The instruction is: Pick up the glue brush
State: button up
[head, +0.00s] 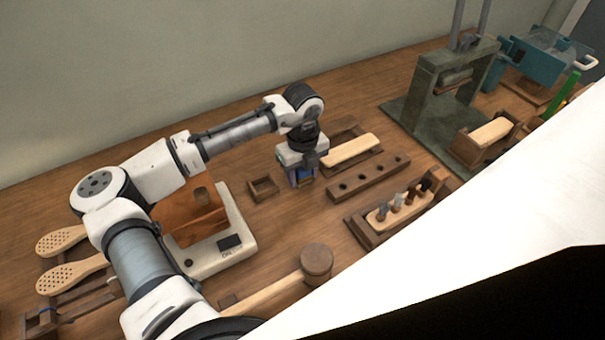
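My gripper (303,178) points down over the middle of the bench, just right of a small square wooden tray (263,188) and left of a wooden tray holding a pale block. Blue and yellow patches show at its fingers, too small to tell whether they are part of the gripper or something held. I cannot make out whether the fingers are open or shut. I cannot pick out the glue brush for certain; several short upright handles or tufts (397,202) stand on a pale block in a tray at the right.
A wooden bar with holes (370,176) lies right of my gripper. A white scale (222,256) carries an orange-brown box (190,222), partly behind my arm. A mallet (316,260) lies in front. Perforated paddles (70,275) are at left, a green press (450,85) at the back right.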

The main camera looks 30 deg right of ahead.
jog(key=c, duration=0.6)
jog(key=shift+r, duration=0.1)
notch_tip(320, 180, up, 20)
jog(key=b, duration=0.2)
